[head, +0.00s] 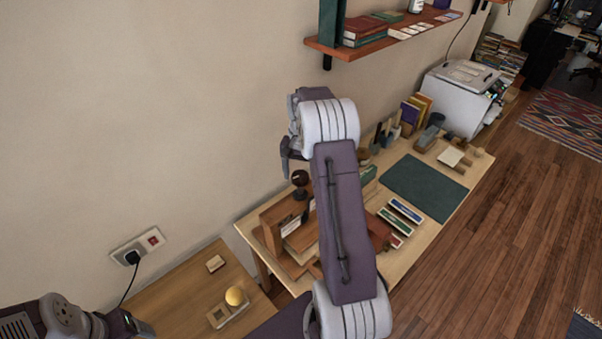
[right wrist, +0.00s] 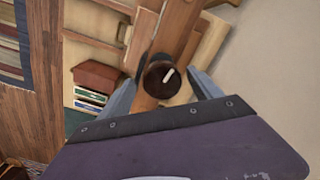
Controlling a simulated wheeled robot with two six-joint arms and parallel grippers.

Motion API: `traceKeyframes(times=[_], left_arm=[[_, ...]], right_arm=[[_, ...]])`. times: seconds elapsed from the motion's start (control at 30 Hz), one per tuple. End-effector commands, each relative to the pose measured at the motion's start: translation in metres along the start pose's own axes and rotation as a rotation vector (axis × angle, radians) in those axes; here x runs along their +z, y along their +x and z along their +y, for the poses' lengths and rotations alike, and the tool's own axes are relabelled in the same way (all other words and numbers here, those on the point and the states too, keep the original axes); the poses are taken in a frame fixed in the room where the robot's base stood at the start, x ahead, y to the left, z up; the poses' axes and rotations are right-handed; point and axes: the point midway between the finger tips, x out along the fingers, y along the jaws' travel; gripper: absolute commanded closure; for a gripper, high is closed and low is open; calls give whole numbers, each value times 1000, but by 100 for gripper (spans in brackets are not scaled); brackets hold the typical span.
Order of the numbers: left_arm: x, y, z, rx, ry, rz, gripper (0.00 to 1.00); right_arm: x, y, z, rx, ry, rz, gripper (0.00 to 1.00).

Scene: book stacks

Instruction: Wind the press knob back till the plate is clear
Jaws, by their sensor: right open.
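The press knob (head: 300,178) is dark, round and brown-black, on top of a wooden press (head: 272,232) at the near left end of the bench. In the right wrist view the knob (right wrist: 162,76) has a white mark on its top and shows between my open fingers. My right gripper (head: 288,160) is open and empty, just above the knob, with no clear contact. It also shows in the right wrist view (right wrist: 163,92). The press plate and what lies under it are largely hidden by my right arm and the press frame. My left gripper (head: 132,325) is at the lower left, its jaws unclear.
The bench holds a dark green mat (head: 424,187), small green and blue boxes (head: 404,211) and a row of books (head: 416,108). A shelf (head: 385,43) hangs on the wall above.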

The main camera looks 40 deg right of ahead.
Motion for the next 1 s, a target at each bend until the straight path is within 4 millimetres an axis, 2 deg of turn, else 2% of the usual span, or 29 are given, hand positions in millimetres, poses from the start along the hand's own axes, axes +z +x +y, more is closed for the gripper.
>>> traceKeyframes(times=[0.03, 0.2, 0.27, 0.63, 1.0], left_arm=[[0, 0, 0, 0, 0, 0, 28], [0, 0, 0, 0, 0, 0, 28], [0, 0, 0, 0, 0, 0, 28], [0, -4, 0, 0, 0, 0, 28], [-2, -16, 0, 0, 0, 0, 28]], right_arm=[[0, 0, 0, 0, 0, 0, 26], [0, 0, 0, 0, 0, 1, 74], [0, 0, 0, -1, 0, 1, 89], [-1, -2, 0, -1, -72, 2, 89], [-1, -2, 0, 0, -366, 3, 89]])
